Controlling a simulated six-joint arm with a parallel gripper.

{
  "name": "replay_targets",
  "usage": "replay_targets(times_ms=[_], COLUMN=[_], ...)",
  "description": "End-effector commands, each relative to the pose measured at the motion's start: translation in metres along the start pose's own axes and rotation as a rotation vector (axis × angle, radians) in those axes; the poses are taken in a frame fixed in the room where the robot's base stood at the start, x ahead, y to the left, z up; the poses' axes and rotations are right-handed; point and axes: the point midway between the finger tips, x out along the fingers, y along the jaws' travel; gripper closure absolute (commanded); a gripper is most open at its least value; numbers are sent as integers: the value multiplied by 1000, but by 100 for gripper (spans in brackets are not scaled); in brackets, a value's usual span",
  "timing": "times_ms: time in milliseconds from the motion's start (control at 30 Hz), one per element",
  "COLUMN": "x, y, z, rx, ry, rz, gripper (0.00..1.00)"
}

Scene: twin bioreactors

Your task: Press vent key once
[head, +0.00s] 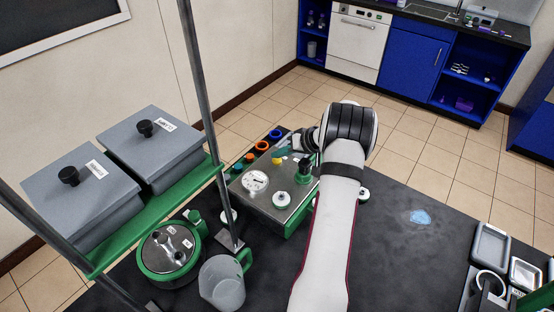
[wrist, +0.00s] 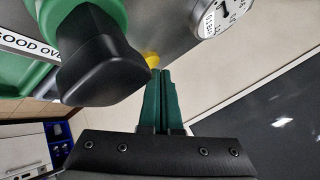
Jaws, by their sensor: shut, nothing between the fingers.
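A grey control box (head: 243,196) stands on the dark bench with a round white gauge (head: 255,181) on its top. A small yellow key (head: 279,158) shows at its far side; no readable label marks it as the vent key. My gripper (head: 281,153) is shut and empty, its green fingers close to the yellow key. In the wrist view the shut fingertips (wrist: 160,72) are just below the yellow key (wrist: 152,60) and partly overlap it. I cannot tell if they touch. The gauge (wrist: 217,14) is also at the wrist view's top.
A black knob on a green base (head: 303,169) stands beside my gripper and is large in the wrist view (wrist: 100,62). A white knob (head: 281,199) is nearer.

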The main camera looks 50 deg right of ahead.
Motion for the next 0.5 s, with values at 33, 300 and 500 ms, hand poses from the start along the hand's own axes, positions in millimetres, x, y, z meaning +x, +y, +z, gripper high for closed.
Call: replay_targets(times_ms=[33, 300, 500], x=[-2, -5, -12], y=[-2, -4, -8], z=[-2, -4, -9], rx=[0, 2, -2], ry=[1, 1, 2], rz=[0, -1, 0], gripper=[100, 100, 100])
